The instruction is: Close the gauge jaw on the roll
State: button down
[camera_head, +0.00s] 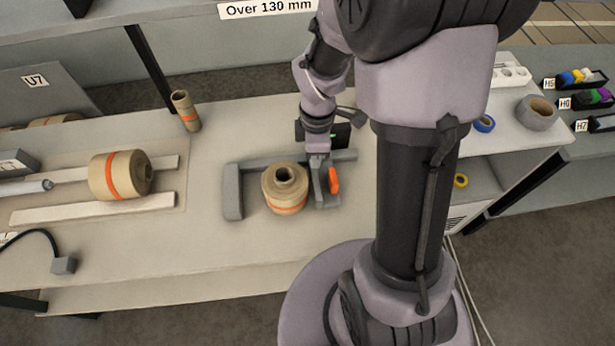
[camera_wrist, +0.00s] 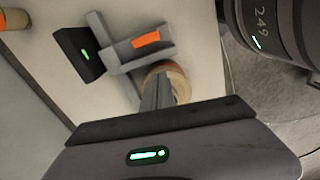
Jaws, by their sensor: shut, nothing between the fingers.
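The gauge lies on the bench, with a grey fixed jaw (camera_head: 232,192) at left and a grey sliding jaw (camera_head: 322,190) with an orange tab (camera_head: 334,180) at right. A brown roll with an orange band (camera_head: 284,196) stands upright between the jaws, apart from the fixed jaw and close to the sliding jaw; contact is unclear. My gripper (camera_head: 317,161) is shut and empty, down by the sliding jaw. In the wrist view its fingers (camera_wrist: 158,92) partly cover the roll (camera_wrist: 176,76); the sliding jaw (camera_wrist: 138,50) and orange tab (camera_wrist: 147,39) lie just beyond.
A black display box (camera_wrist: 80,52) with a green light sits at the gauge. Another banded roll (camera_head: 118,176) lies on white rails (camera_head: 95,208) at left, and a slim roll (camera_head: 185,112) stands behind. Bare bench lies in front of the gauge.

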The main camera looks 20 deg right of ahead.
jog(key=f+b, duration=0.1)
jog(key=f, duration=0.2)
jog(key=f+b, duration=0.1)
jog(key=f, duration=0.2)
jog(key=f+b, duration=0.1)
jog(key=f, duration=0.3)
jog(key=shift+s+d+f, duration=0.1)
jog(key=shift+s+d, duration=0.2)
jog(key=shift+d, duration=0.05)
jog(key=shift+a, duration=0.1)
